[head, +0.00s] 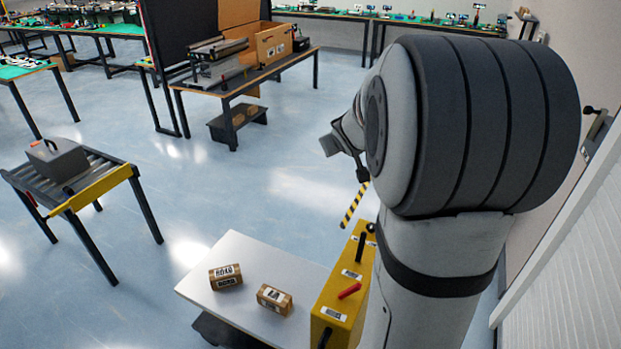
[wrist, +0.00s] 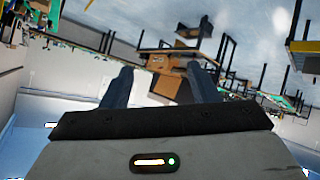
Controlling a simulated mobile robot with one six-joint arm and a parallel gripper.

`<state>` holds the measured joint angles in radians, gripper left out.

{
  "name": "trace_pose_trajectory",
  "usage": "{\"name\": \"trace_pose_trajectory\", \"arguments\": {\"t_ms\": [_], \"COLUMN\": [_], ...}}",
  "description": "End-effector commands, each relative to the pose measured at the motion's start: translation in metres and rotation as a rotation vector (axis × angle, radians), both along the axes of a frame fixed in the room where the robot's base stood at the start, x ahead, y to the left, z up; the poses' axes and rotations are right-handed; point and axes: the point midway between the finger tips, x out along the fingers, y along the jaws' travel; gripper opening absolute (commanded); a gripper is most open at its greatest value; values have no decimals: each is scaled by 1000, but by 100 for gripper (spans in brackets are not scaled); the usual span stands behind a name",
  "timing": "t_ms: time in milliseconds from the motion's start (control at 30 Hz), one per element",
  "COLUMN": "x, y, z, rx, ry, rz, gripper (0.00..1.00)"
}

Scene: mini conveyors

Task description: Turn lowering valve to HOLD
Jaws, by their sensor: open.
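A yellow control box (head: 340,285) stands at the right edge of a white table. It carries a red lever (head: 349,291), a black lever (head: 361,247) and white labels too small to read. I cannot tell which lever is the lowering valve or what its setting is. My gripper (wrist: 162,75) is open and empty in the wrist view, its two dark fingers apart and pointing out over the room. The yellow box does not show in that view. In the head view my arm hides most of the gripper, which is raised well above the box and apart from it.
Two labelled brown boxes (head: 225,277) (head: 274,299) lie on the white table (head: 240,252). A black-and-yellow striped bar (head: 354,205) rises behind the control box. A roller conveyor (head: 95,172) with a grey case stands at left. Open floor lies between. A white wall is close at right.

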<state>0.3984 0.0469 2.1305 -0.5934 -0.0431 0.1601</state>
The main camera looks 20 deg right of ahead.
Motion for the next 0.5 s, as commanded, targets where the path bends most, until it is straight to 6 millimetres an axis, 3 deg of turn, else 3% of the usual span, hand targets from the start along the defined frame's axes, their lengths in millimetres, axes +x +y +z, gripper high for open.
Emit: {"name": "trace_pose_trajectory", "arguments": {"t_ms": [33,100,233,367,500], "x": [18,39,67,76,62], "y": [-23,-49,-93,-130,-161], "z": [-23,-42,-88,-145,-215], "rx": [-11,-29,-33,6,93], "ry": [-27,-79,-164,-242,-321], "rz": [23,73,183,309,452], "gripper": [54,54,54,54,54]}}
